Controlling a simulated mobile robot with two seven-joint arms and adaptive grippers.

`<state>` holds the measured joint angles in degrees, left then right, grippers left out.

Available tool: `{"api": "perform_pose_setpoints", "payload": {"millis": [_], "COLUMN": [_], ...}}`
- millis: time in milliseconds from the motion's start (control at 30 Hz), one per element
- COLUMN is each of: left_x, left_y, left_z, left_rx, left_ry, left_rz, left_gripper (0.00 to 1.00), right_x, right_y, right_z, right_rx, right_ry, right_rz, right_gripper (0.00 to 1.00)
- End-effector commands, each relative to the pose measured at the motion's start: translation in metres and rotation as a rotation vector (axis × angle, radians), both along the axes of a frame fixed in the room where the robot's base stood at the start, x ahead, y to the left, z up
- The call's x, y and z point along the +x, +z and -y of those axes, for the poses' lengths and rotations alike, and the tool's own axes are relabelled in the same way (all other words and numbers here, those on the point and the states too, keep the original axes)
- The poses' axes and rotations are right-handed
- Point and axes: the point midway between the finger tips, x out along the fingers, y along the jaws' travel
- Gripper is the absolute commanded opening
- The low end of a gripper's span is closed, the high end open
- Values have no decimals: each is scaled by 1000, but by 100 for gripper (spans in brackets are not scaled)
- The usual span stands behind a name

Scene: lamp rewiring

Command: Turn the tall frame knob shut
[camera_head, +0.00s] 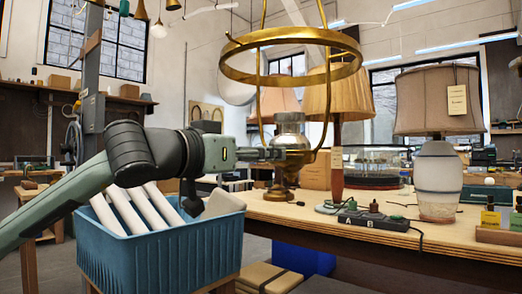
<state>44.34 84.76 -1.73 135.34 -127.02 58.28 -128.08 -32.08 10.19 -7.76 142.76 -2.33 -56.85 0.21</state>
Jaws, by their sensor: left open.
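A tall brass frame (258,95) with a wide ring stands at the middle, its thin rods running up out of view and down toward the bench. Inside its lower part is a lamp with a clear glass and metal body (290,123). My left gripper (276,154) reaches in from the left at the frame's lower part, fingers pointing right, and is open. A small brass piece (297,158) lies right at the fingertips. I cannot tell whether it is the knob, or whether the fingers touch it. My right gripper is not in view.
A blue crate (165,255) with white tubes stands below my left arm. The wooden bench (400,240) carries a striped lamp (438,185), a red-stemmed lamp (337,165), a black A/B box (372,220) and small bottles (490,216). A grey post (92,80) rises at the left.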

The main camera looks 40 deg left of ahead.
Motion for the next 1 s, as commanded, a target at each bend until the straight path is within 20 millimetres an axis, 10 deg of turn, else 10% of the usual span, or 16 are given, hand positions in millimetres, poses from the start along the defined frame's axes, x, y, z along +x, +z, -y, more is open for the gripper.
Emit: {"api": "perform_pose_setpoints", "payload": {"millis": [333,667,1000], "left_x": [1,1,1], "left_y": [0,0,0], "left_z": [0,0,0], "left_rx": [0,0,-25], "left_ry": [0,0,-1], "left_rz": [0,0,-2], "left_gripper": [41,2,0], "right_x": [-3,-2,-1], "right_y": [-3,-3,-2], "right_z": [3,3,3], "right_rx": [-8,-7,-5], "right_ry": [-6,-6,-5], "right_rz": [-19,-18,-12], "right_gripper": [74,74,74]}}
